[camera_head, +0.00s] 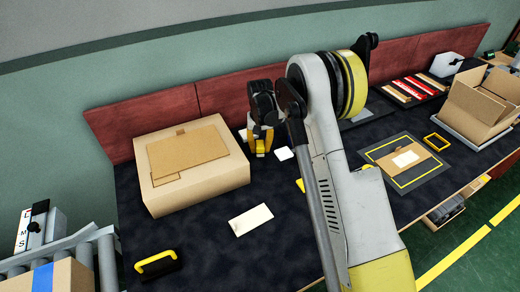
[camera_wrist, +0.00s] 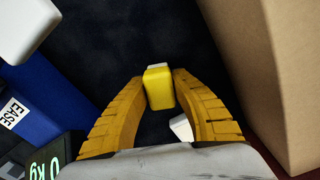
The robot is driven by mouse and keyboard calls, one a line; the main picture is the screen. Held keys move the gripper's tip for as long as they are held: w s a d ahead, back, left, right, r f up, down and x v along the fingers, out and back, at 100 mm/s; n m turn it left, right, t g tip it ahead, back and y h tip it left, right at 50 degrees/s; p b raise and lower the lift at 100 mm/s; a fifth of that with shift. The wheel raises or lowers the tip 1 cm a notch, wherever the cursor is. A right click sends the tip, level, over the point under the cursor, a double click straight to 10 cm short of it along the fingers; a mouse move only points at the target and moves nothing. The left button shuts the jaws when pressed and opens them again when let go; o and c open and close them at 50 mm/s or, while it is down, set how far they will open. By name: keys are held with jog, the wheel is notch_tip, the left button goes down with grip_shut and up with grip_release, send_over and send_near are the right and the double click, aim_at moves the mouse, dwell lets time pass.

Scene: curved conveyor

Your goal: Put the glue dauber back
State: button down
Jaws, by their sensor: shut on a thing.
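My gripper (camera_wrist: 160,92) points down over the dark mat, its yellow ribbed fingers closed on a small yellow block with a white end, which looks like the glue dauber (camera_wrist: 158,90). The dauber sits between the two fingertips. In the head view my gripper (camera_head: 260,146) is just right of the large cardboard box, and the dauber cannot be told apart from the yellow fingers there. I cannot tell whether it touches the mat. A small white piece (camera_wrist: 181,128) shows near the right finger in the wrist view. No holder for the dauber is clearly identifiable.
The large closed cardboard box (camera_head: 205,185) stands close beside my gripper. A white card (camera_head: 250,219) and a yellow-handled tool (camera_head: 157,263) lie in front. The front-centre mat is mostly clear.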

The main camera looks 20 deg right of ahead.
jog(key=shift+f, duration=0.15)
jog(key=c, duration=1.2)
grip_release()
